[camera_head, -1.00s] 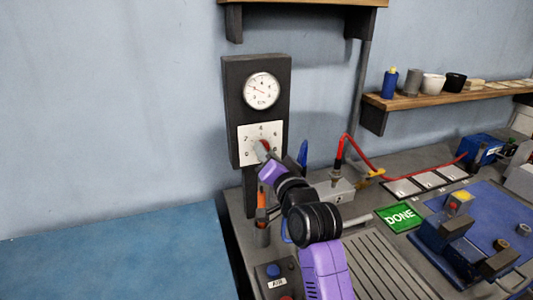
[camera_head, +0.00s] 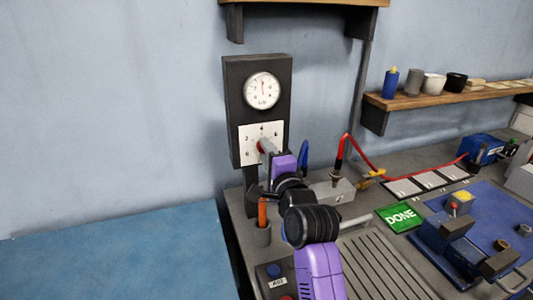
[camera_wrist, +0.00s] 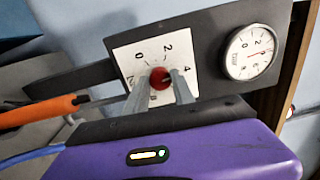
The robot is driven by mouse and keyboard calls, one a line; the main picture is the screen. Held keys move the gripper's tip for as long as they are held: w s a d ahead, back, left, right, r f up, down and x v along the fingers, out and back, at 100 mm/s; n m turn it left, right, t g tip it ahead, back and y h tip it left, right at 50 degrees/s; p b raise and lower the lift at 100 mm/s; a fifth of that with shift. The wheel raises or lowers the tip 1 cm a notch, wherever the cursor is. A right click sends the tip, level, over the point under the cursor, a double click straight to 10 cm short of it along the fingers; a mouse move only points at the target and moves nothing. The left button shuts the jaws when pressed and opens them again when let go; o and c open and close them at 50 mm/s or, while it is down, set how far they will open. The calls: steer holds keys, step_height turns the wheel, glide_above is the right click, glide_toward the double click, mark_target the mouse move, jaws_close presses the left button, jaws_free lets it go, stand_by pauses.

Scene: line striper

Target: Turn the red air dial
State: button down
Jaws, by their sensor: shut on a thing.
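The red air dial (camera_head: 260,147) sits on a white numbered plate (camera_head: 252,133) on the dark upright panel. It also shows in the wrist view (camera_wrist: 160,77), where the plate's numbers look turned sideways. My gripper (camera_head: 265,146) has its two grey fingers (camera_wrist: 161,84) on either side of the dial, shut on it. The fingers and purple wrist hide part of the dial and plate. Above the plate is a round white gauge (camera_head: 262,91); its needle points about straight up in the head view. The gauge also shows in the wrist view (camera_wrist: 250,52).
A cup (camera_head: 261,235) with an orange-handled tool stands below the panel. A metal block (camera_head: 333,190) with a red hose is to the right of my wrist. A green DONE sign (camera_head: 399,217) and a blue mat (camera_head: 490,210) lie further right. The blue surface at left (camera_head: 120,255) is clear.

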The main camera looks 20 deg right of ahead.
steer(key=shift+m, duration=0.6)
steer(key=c, duration=1.1)
jaws_free()
steer(key=shift+o, duration=0.2)
steer(key=s+b, duration=0.2)
steer(key=s, duration=0.5)
steer(key=shift+s+f, duration=0.15)
steer(key=shift+s, duration=0.25)
